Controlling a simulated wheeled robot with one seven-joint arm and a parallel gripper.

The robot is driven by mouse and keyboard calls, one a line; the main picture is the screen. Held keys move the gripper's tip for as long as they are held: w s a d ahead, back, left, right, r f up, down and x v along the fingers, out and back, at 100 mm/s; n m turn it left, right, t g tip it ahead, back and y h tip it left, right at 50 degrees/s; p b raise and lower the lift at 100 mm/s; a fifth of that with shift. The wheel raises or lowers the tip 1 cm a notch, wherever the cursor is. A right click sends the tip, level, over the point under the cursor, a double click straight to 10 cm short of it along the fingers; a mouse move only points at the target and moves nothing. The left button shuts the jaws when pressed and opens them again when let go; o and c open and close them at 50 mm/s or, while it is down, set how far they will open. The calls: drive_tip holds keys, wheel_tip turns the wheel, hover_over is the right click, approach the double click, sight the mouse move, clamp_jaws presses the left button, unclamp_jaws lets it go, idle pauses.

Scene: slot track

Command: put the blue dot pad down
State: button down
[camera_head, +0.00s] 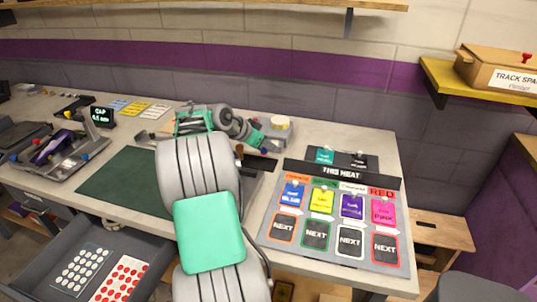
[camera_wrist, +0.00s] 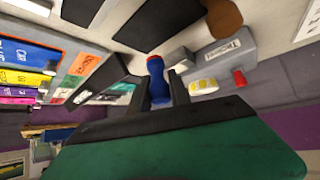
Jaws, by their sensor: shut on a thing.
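The blue dot pad (camera_wrist: 157,82) shows in the wrist view as a small blue body with a red end. It sits between the two dark fingers of my gripper (camera_wrist: 156,92), which is shut on it. In the head view my gripper (camera_head: 262,142) is over the back of the bench, left of the THIS HEAT board, and my own arm hides much of it. I cannot make out the pad clearly there, nor tell whether it touches the bench.
The THIS HEAT board (camera_head: 343,173) with coloured cards lies to the right. A roll with yellow dots (camera_wrist: 203,86) and a grey labelled block (camera_wrist: 228,48) are close to my gripper. A green mat (camera_head: 122,182) lies left of my arm, its visible part clear.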

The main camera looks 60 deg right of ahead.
sight(266, 153)
drive_tip(key=shift+s+d+f, duration=0.1)
drive_tip(key=shift+s+f, duration=0.05)
drive_tip(key=shift+f, duration=0.85)
drive_tip(key=shift+s+d+f, duration=0.1)
drive_tip(key=shift+f, duration=0.85)
drive_tip(key=shift+f, duration=0.1)
drive_tip(key=shift+f, duration=0.15)
drive_tip(key=c, duration=1.2)
unclamp_jaws()
